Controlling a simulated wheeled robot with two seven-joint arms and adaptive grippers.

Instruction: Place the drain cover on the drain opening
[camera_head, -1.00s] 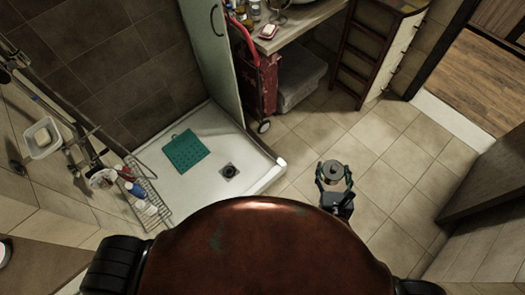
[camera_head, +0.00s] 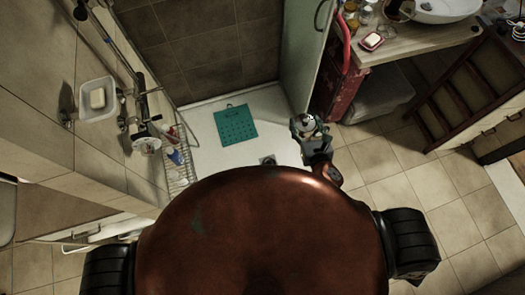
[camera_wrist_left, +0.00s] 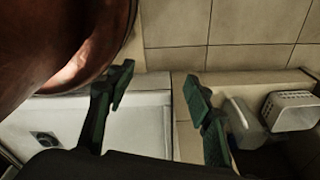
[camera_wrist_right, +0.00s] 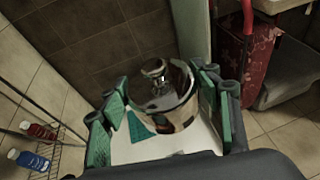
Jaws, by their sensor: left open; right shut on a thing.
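The drain cover (camera_head: 308,124) is a round, shiny metal piece with a knob on top. My right gripper (camera_head: 308,128) is shut on it and holds it up near the right side of the shower tray. In the right wrist view, the cover (camera_wrist_right: 155,105) sits between the green fingers (camera_wrist_right: 160,112), knob up. The dark drain opening (camera_head: 268,160) is in the white tray, left of and below the cover in the head view, partly hidden by my body. It also shows in the left wrist view (camera_wrist_left: 43,141). My left gripper (camera_wrist_left: 158,95) is open and empty.
A teal mat (camera_head: 236,126) lies in the white shower tray (camera_head: 200,157). A glass panel (camera_head: 302,60) stands at the tray's right edge. A wire rack (camera_head: 180,170) with bottles is on the left. Tiled floor (camera_head: 400,180) is free on the right.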

